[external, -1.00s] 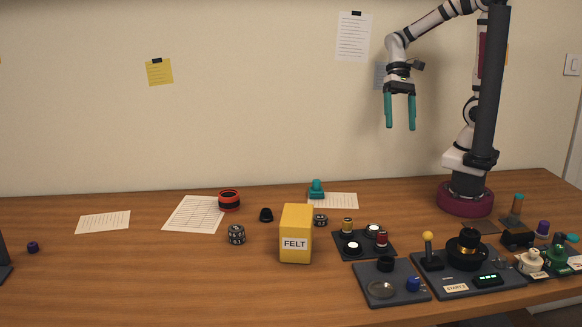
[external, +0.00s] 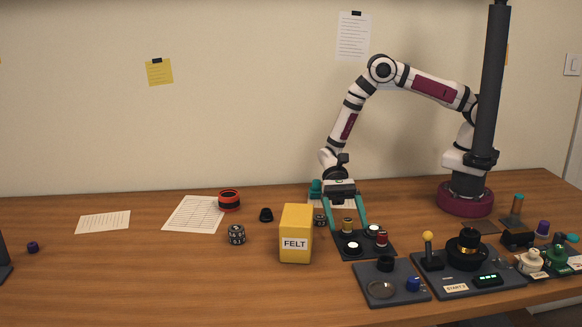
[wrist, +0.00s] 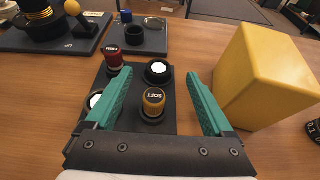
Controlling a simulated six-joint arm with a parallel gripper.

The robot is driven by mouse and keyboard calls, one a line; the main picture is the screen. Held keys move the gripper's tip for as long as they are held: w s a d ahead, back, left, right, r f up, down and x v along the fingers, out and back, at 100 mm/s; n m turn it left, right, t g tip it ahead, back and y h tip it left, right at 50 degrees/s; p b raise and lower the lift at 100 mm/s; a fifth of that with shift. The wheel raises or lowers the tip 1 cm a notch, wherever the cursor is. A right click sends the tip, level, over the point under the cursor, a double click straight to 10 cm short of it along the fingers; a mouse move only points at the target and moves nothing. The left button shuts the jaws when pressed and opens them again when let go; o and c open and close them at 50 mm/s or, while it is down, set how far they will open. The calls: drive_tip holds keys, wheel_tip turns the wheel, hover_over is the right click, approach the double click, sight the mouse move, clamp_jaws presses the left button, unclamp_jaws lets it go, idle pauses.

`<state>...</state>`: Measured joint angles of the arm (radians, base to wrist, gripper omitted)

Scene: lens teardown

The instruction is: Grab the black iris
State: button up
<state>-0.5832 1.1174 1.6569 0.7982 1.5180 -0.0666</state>
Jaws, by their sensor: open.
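I cannot tell for sure which part is the black iris; several small black round parts are in view. One black part (external: 266,215) lies on the table left of the yellow FELT box. A black ring (external: 386,264) stands on the front dark tray and shows in the wrist view (wrist: 135,34). A dark knurled ring (external: 236,234) lies left of the box, and a similar one (external: 319,219) is partly behind it. My gripper (external: 348,226) is open and empty over the small dark tray. In the wrist view its teal fingers (wrist: 160,76) flank the gold SOFT knob (wrist: 154,101).
The yellow FELT box (external: 296,234) stands just left of my gripper, an obstacle. The small dark tray (external: 378,250) bears a red knob (external: 382,239) and two white-topped black parts. A red-banded ring (external: 229,201) lies further left.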

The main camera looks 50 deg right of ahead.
sight(352, 243)
drive_tip(key=x, duration=0.2)
drive_tip(key=f+x, duration=0.1)
drive_tip(key=x, duration=0.2)
drive_tip(key=shift+d, duration=0.1)
clamp_jaws()
